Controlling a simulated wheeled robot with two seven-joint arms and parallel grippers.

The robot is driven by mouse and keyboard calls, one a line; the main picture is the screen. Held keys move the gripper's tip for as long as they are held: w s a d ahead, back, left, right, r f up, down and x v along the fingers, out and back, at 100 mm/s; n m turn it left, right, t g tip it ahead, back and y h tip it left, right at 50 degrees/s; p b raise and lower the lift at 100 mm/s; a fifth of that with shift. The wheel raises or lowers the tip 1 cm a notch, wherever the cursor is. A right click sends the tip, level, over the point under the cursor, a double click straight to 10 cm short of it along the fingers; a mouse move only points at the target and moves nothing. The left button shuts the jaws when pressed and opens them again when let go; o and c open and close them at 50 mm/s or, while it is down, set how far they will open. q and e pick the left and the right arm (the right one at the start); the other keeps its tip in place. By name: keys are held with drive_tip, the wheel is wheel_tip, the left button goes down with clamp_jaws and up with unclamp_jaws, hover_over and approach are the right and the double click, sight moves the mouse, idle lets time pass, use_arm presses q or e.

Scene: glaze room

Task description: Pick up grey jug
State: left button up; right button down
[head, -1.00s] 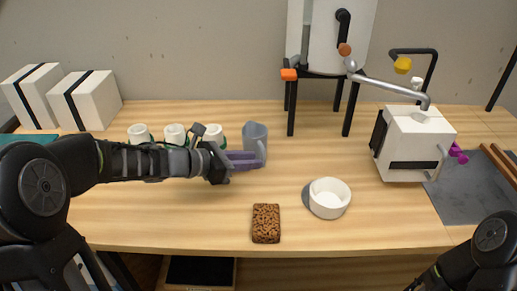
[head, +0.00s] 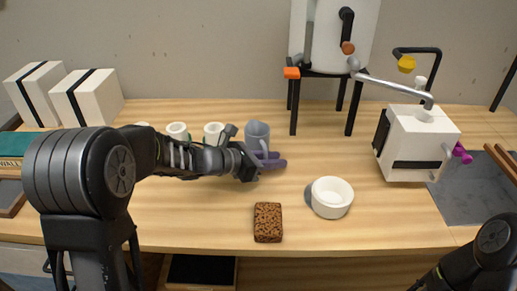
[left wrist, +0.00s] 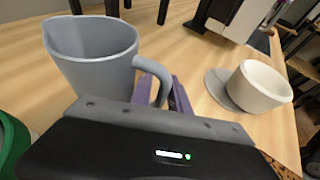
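The grey jug (head: 257,133) stands upright on the wooden table, left of the middle. It also shows at the upper left in the left wrist view (left wrist: 88,65), with its handle (left wrist: 161,84) towards my gripper. My left gripper (head: 275,160) is at the handle side of the jug. Its purple fingers (left wrist: 165,88) are apart, one on each side of the handle; firm contact does not show. My right arm shows at the lower right in the head view, but its gripper is out of view.
White cups (head: 214,132) stand left of the jug, partly behind my left arm. A brown sponge (head: 268,222) and a white bowl (head: 331,197) are to the front and right. A white machine (head: 416,143) stands further right. Bare table lies between.

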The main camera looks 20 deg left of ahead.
use_arm(q)
drive_tip(key=shift+c, duration=0.5)
clamp_jaws()
idle(1.4)
